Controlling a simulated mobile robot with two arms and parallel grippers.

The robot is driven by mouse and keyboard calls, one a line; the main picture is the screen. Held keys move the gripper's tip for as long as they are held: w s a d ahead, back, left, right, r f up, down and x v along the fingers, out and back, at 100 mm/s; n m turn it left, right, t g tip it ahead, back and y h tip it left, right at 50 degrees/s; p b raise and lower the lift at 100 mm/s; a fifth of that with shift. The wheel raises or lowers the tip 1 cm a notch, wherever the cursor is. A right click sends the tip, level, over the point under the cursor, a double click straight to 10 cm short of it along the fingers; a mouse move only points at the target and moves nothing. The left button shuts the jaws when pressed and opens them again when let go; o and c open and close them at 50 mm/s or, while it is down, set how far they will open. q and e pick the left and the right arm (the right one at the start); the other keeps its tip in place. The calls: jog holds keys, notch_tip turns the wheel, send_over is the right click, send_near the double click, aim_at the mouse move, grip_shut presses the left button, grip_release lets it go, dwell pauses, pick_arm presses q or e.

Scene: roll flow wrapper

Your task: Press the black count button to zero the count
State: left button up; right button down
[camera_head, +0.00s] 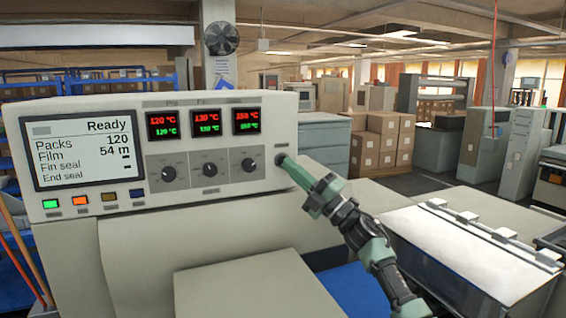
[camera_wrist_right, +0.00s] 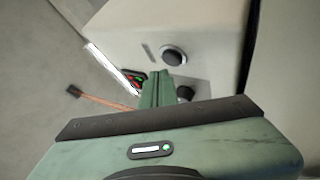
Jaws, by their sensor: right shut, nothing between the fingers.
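The control panel (camera_head: 70,205) has a display (camera_head: 83,153) reading Ready, Packs 120 and Film 54 m. A round black button (camera_head: 279,160) sits near the panel's right end, under a small label too small to read. It also shows in the right wrist view as a black round button (camera_wrist_right: 174,54). My right gripper (camera_head: 286,165) is shut and empty, its fingertips right at this button in the head view. In the right wrist view the closed fingers (camera_wrist_right: 155,76) point toward the panel beside the button; I cannot tell whether they touch it. My left gripper is not in view.
Three black dials (camera_head: 210,169) sit left of the button, below red-and-green temperature readouts (camera_head: 201,123). Several coloured buttons (camera_head: 82,200) line the panel under the display. A white-lidded box (camera_head: 470,240) is at lower right. Cartons (camera_head: 375,140) stand behind.

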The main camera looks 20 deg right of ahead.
jog(key=shift+w, duration=0.15)
jog(key=shift+w, duration=0.3)
jog(key=shift+w+b, duration=0.35)
jog(key=shift+b, duration=0.1)
dwell(0.6)
dwell(0.3)
jog(key=shift+s, duration=0.8)
jog(key=shift+s+a+p, duration=0.15)
jog(key=shift+s+p, duration=0.45)
jog(key=shift+s, duration=1.9)
